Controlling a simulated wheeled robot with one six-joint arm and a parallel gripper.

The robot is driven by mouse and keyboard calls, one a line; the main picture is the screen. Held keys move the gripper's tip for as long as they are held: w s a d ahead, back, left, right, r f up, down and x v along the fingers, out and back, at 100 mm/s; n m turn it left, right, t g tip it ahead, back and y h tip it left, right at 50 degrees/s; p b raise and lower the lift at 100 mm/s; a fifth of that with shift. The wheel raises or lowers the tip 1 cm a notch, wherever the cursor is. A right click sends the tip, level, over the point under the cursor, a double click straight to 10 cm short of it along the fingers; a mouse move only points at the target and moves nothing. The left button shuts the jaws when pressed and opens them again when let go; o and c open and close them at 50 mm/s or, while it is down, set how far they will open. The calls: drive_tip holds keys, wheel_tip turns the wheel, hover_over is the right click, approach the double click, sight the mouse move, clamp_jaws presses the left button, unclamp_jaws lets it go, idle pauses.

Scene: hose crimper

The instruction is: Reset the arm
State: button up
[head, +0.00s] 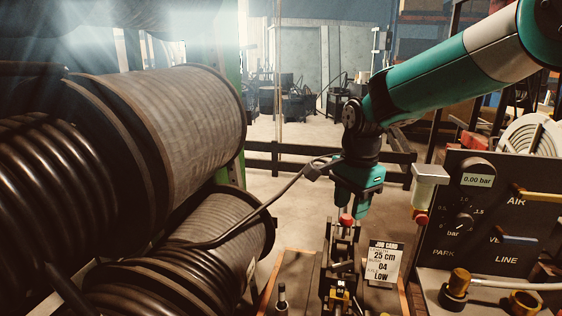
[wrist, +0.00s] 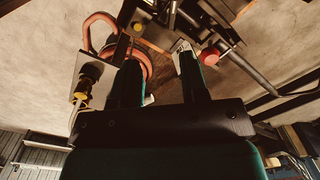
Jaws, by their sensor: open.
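My arm reaches in from the upper right of the head view, teal and white, and bends down at a black joint. My gripper (head: 354,205) points down above the narrow black bench fixture (head: 341,265). A red knob (head: 346,220) shows just below the gripper. In the wrist view the two fingers of my gripper (wrist: 157,60) stand apart, with nothing seen held between them. The red knob (wrist: 209,57) is right of the right finger there, apart from it. A dark cable runs from near my wrist down left towards the reels; its ends are hard to make out.
Large hose reels (head: 190,120) fill the left side. A control panel (head: 480,210) reading 0.00 bar stands right, with brass fittings (head: 459,283) in front. A job card (head: 384,262) reads 25 cm, 04, Low. A red hose coil (wrist: 100,30) shows in the wrist view. Open floor lies behind.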

drive_tip(key=s+a+r+n+y, duration=0.1)
drive_tip(key=s+r+n+y, duration=0.1)
drive_tip(key=s+n, duration=0.8)
drive_tip(key=s+a+r+n+y, duration=0.1)
drive_tip(key=s+a+n, duration=0.1)
drive_tip(key=s+n, duration=0.7)
drive_tip(key=s, duration=0.8)
drive_tip(key=shift+s+a+r+n+y, duration=0.15)
drive_tip(key=shift+s+r+n+y, duration=0.2)
drive_tip(key=shift+n+y, duration=0.05)
drive_tip(key=shift+a, duration=0.1)
